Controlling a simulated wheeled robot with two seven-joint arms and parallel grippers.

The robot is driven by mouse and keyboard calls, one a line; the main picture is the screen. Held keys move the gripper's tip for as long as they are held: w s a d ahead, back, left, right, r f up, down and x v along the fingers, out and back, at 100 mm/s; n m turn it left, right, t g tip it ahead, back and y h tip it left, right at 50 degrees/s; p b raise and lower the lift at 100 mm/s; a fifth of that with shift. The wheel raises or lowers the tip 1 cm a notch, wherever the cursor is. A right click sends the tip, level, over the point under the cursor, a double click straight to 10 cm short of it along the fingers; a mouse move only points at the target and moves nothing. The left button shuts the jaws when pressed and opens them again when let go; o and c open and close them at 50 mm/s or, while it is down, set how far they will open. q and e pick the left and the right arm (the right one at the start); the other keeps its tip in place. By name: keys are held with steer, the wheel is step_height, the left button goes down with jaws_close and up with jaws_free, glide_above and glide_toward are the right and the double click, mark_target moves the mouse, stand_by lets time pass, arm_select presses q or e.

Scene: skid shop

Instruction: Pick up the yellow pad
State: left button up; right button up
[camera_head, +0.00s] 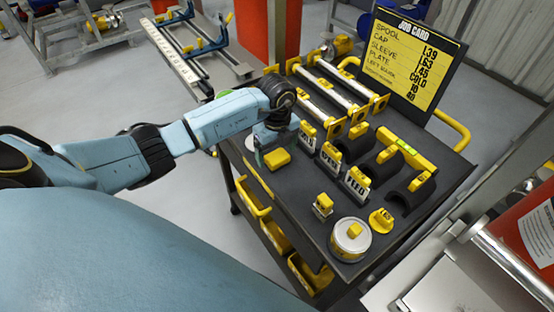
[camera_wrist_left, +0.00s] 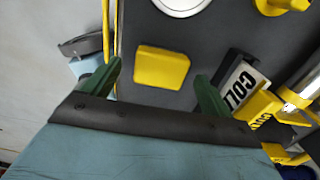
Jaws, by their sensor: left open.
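The yellow pad (camera_head: 277,158) lies on the dark top of the cart, near its left edge. In the left wrist view the yellow pad (camera_wrist_left: 161,67) shows as a rounded block just beyond and between the two green fingertips. My left gripper (camera_head: 270,148) is above the cart top at the pad, and its fingers (camera_wrist_left: 158,78) are apart with nothing between them that I can see held. Whether a finger touches the pad I cannot tell. My right gripper is not in view.
The cart top (camera_head: 290,190) also holds label blocks (camera_head: 331,157), a white tin (camera_head: 350,240), dark cradles with a yellow level (camera_head: 406,147), silver rods in yellow holders (camera_head: 340,90) and a job card board (camera_head: 411,55). A label block (camera_wrist_left: 240,82) stands close right of the fingers.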

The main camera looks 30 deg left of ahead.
mark_target(277, 156)
arm_select(q)
step_height(277, 156, down, 3)
steer(key=shift+r, duration=0.2)
steer(key=c, duration=1.1)
steer(key=shift+o, duration=0.2)
step_height(277, 156, up, 10)
steer(key=shift+r+p, duration=0.1)
steer(key=shift+p, duration=0.3)
steer(key=o, duration=0.4)
steer(key=c, duration=0.3)
